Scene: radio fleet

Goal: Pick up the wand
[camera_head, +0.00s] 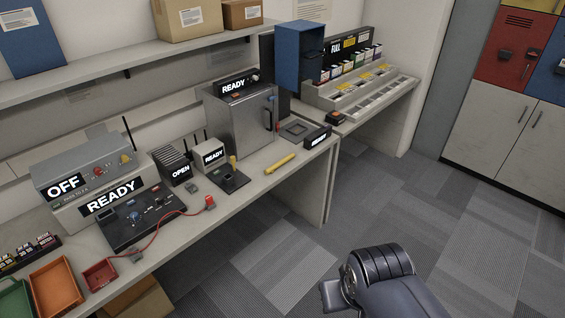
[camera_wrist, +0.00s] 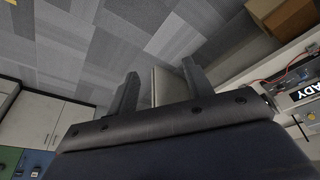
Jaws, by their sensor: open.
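A yellow rod (camera_head: 280,163), which looks like the wand, lies flat on the workbench (camera_head: 262,181) near its front edge, right of centre in the head view. I cannot make it out in the wrist view. My gripper (camera_wrist: 160,82) shows in the wrist view with its two fingers apart and nothing between them. Behind the fingers are the carpet and a pale panel. In the head view my dark arm is at the lower right over the floor, well away from the rod, and the fingertips cannot be made out.
A steel cabinet marked READY (camera_head: 240,122) stands behind the rod. A small dark device (camera_head: 229,178) is left of the rod, and a black READY sign (camera_head: 318,137) is right of it. A red cable (camera_head: 160,232) runs along the bench. The carpeted floor (camera_head: 290,262) is clear.

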